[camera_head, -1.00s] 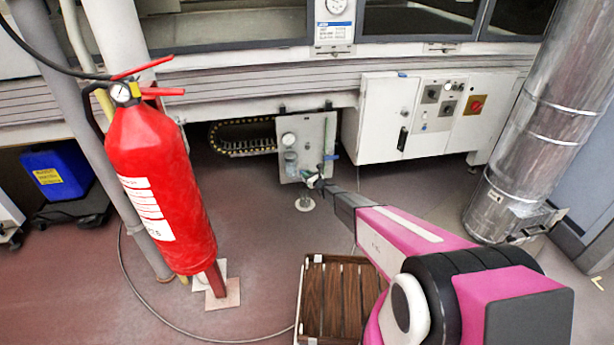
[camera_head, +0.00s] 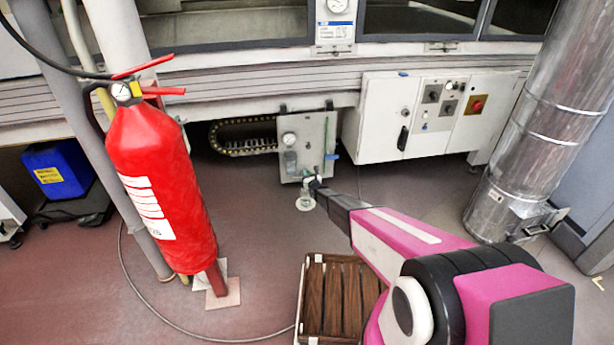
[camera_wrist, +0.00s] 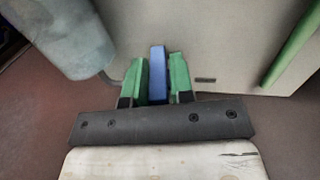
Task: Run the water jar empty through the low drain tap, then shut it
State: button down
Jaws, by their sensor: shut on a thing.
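A pale panel (camera_head: 310,125) hangs under the machine, with a round gauge at its top. The grey-blue jar (camera_head: 290,161) is on its lower left. The jar also fills the upper left of the wrist view (camera_wrist: 60,35). My gripper (camera_head: 314,182) is at the panel's lower edge, right of the jar. In the wrist view, its green fingers (camera_wrist: 158,75) are shut on a blue tap lever (camera_wrist: 157,70), one on each side. The tap's body and outlet are hidden, and I cannot tell the water level. A small pale drain cup (camera_head: 305,203) is on the floor below.
A green pipe (camera_wrist: 295,40) runs at the right of the wrist view. A red fire extinguisher (camera_head: 160,185) stands at left and a slatted wooden crate (camera_head: 311,290) at front. A white control cabinet (camera_head: 385,125) and a metal duct (camera_head: 540,130) are at right.

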jog(key=shift+w+d, duration=0.1)
jog(key=shift+d, duration=0.35)
jog(key=c, duration=0.8)
grip_release()
jog(key=shift+d, duration=0.1)
jog(key=shift+a, duration=0.2)
jog(key=shift+s+d, duration=0.15)
jog(key=shift+s, duration=0.5)
jog(key=v, duration=0.9)
jog(key=shift+s+d, duration=0.25)
jog(key=shift+s, duration=0.05)
